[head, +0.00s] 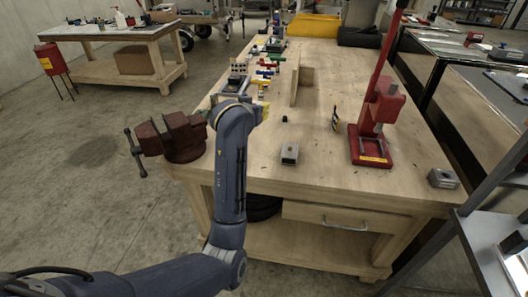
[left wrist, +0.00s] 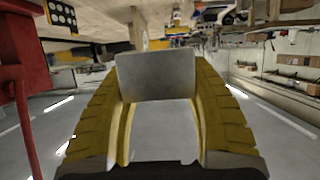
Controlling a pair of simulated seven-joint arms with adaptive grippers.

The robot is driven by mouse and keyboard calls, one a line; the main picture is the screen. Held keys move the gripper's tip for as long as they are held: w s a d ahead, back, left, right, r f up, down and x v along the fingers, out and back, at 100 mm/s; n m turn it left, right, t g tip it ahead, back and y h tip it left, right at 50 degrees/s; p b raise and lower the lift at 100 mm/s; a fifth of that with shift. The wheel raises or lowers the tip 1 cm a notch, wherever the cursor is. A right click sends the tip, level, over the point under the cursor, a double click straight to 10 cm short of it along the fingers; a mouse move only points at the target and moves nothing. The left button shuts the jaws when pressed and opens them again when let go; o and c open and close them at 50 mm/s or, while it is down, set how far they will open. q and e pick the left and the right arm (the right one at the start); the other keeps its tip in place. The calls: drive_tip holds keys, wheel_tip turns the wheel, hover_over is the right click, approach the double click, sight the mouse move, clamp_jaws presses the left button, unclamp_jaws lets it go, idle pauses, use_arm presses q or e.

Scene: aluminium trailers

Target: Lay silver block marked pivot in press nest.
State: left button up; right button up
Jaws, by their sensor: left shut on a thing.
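My left gripper (left wrist: 157,78) has yellow fingers shut on a plain silver-grey block (left wrist: 157,76), seen in the left wrist view. I cannot read any marking on its visible face. In the head view my left arm reaches over the bench's left side, by the red vise; its wrist largely hides the gripper, and I cannot make out the held block there. The red press (head: 378,110) stands upright on the right side of the bench, well apart from my left gripper. Its nest is too small to make out clearly. My right gripper is not in view.
A silver block (head: 290,154) lies near the front of the wooden bench (head: 320,178), and another (head: 443,178) at its right corner. The red vise (head: 172,136) is at the left edge. A wooden upright piece (head: 296,82) stands mid-bench. Colourful small parts (head: 266,68) lie behind.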

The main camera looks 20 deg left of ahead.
sight(255, 159)
use_arm(q)
wheel_tip(255, 159, down, 18)
drive_tip(key=shift+f, duration=0.25)
idle(0.5)
drive_tip(key=shift+f, duration=0.1)
drive_tip(key=o, duration=1.4)
drive_tip(key=v, duration=1.1)
drive_tip(key=shift+s, duration=0.2)
drive_tip(key=shift+o, duration=0.8)
drive_tip(key=shift+s+r, duration=0.25)
drive_tip(key=shift+s, duration=0.1)
